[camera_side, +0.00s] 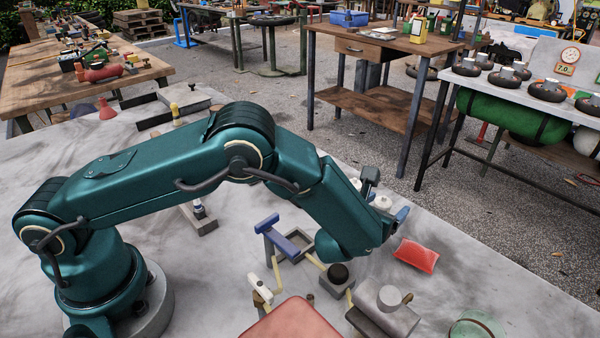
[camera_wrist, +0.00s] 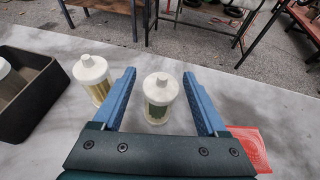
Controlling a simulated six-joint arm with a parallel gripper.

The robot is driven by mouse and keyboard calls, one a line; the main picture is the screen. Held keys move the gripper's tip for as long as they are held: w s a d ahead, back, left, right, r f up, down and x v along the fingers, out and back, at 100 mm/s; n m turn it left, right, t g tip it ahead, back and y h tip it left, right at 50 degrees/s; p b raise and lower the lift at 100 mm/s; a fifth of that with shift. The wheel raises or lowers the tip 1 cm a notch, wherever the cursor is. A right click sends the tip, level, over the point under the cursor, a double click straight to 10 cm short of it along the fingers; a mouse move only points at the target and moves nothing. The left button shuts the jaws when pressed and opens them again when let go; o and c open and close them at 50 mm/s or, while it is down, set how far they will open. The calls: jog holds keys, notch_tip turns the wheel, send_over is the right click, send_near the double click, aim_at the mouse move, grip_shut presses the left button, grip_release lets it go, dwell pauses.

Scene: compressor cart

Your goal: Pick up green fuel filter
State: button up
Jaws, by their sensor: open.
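The green fuel filter (camera_wrist: 160,98) has a clear body with a green core and a white cap. It stands upright on the table in the wrist view. My gripper (camera_wrist: 158,74) is open, its two blue fingers on either side of this filter in the picture, with a gap on each side. Whether the fingers are level with it in depth I cannot tell. A second filter with a yellowish core (camera_wrist: 93,82) stands just outside the left finger. In the side view, white caps show behind my gripper, and most of the filters is hidden by my arm.
A dark open bin (camera_wrist: 35,100) stands at the left in the wrist view, holding a pale-capped object. A red packet (camera_side: 415,256) lies to the right of my gripper. A blue tool (camera_side: 268,224), several metal parts and a green-tinted dish (camera_side: 478,326) are on the near table.

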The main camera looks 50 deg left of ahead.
jog(key=shift+w+a+f, duration=0.15)
jog(key=shift+w+f, duration=0.1)
jog(key=shift+w, duration=0.35)
grip_shut()
jog(key=shift+r, duration=0.1)
